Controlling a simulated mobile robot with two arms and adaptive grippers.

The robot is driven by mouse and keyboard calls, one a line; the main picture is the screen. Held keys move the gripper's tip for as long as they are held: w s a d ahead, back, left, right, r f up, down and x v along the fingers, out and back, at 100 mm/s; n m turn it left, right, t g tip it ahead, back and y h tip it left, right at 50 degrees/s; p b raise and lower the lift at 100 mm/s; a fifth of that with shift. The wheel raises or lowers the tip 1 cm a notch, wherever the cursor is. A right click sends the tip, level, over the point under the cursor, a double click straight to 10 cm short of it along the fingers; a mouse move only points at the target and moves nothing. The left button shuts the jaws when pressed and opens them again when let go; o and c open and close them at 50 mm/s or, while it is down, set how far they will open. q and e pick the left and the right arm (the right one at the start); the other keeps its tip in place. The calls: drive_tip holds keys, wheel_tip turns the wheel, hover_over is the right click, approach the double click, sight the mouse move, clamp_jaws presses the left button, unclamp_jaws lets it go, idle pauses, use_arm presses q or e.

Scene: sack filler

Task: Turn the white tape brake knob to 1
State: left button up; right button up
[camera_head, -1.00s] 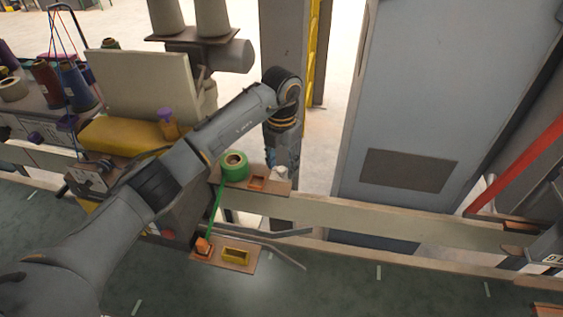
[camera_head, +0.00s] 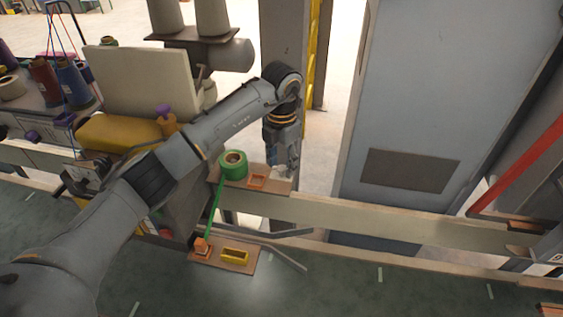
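The white tape brake knob (camera_head: 278,173) sits at the right end of a small brown shelf (camera_head: 238,183), beside a green tape roll (camera_head: 233,164) and an orange square frame (camera_head: 257,181). My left arm reaches in from the left and bends down over the shelf. My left gripper (camera_head: 287,166) points down at the knob and covers part of it. Its fingers are small and grey here, and I cannot tell how far apart they are or whether they touch the knob. My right gripper is not in view.
Green tape runs from the roll down to a lower brown plate (camera_head: 215,259) with an orange block (camera_head: 202,246) and a yellow frame (camera_head: 235,256). A post (camera_head: 284,50) stands right behind the gripper. A grey cabinet (camera_head: 440,100) stands to the right.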

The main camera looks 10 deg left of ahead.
sight(282, 167)
use_arm(q)
wheel_tip(282, 167, up, 12)
idle(0.7)
drive_tip(key=shift+f, duration=0.1)
